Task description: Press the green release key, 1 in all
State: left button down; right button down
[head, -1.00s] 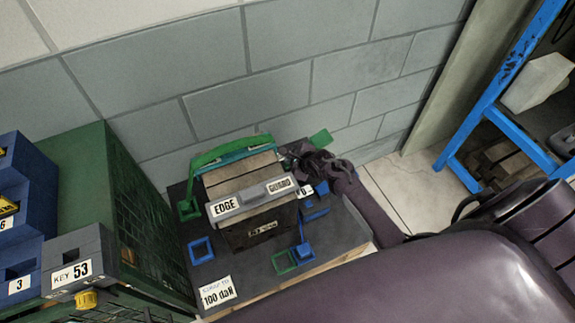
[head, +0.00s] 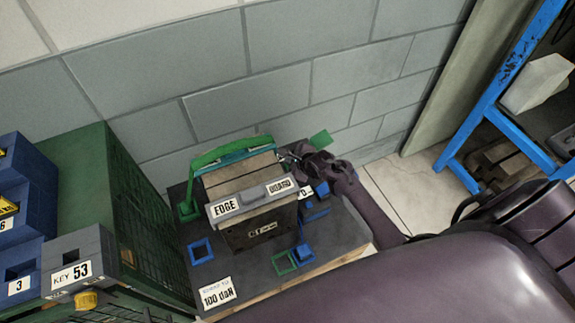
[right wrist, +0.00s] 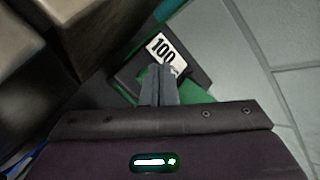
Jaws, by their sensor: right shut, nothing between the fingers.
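A dark press-like fixture (head: 345,240) holds a tilted grey-brown block labelled EDGE GUARD (head: 250,202), with a green bar (head: 225,155) behind it. My right gripper (head: 286,156) is at the block's back right, shut and empty. In the right wrist view its closed fingertips (right wrist: 160,69) are over a dark plate with a green part (right wrist: 203,98) and a white 100 label (right wrist: 165,50). Contact is unclear. My left gripper is not in view.
Blue and green square frames (head: 201,251) sit on the fixture's top, with a 100 daN label (head: 217,293) in front. A green crate (head: 75,190) and blue bins (head: 20,190) stand left. A grey block wall (head: 260,100) is close behind. A blue rack (head: 500,110) stands right.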

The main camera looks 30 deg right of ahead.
jog(key=shift+f, duration=0.1)
dwell(0.7)
jog(key=shift+f, duration=0.35)
jog(key=shift+f+b, duration=0.3)
jog(key=shift+f, duration=0.2)
dwell(0.6)
jog(key=shift+r, duration=0.1)
jog(key=shift+r+p, duration=0.8)
jog(key=shift+p, duration=0.25)
jog(key=shift+r, duration=0.1)
notch_tip(320, 180, up, 5)
jog(key=p, duration=0.5)
